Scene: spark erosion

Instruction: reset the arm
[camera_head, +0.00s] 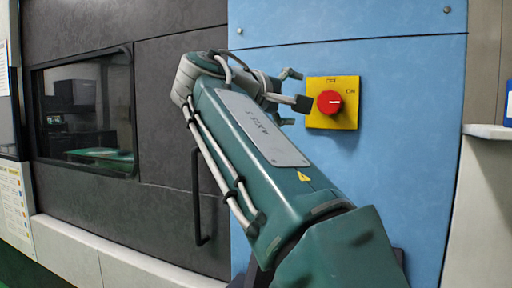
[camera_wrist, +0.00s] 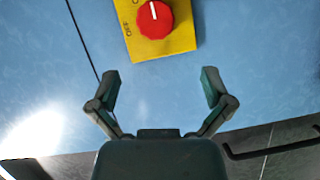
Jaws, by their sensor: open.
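My gripper (camera_head: 290,98) is at the end of my raised green arm, in front of the blue panel and just left of the red knob (camera_head: 329,102). In the wrist view my gripper (camera_wrist: 160,88) has its two fingers spread wide with nothing between them. The red knob (camera_wrist: 154,20) sits on a yellow plate (camera_wrist: 178,43) beyond the fingertips, apart from them. In the head view the yellow plate (camera_head: 345,84) carries small lettering, and the knob's white mark points to the right. Part of my gripper is hidden behind my own arm.
The blue panel (camera_head: 420,150) is flat around the plate. To its left is a dark machine front with a window (camera_head: 85,110) and a black vertical handle (camera_head: 197,200). A pale ledge (camera_head: 130,262) runs below. A small white shelf (camera_head: 488,131) juts out at the right.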

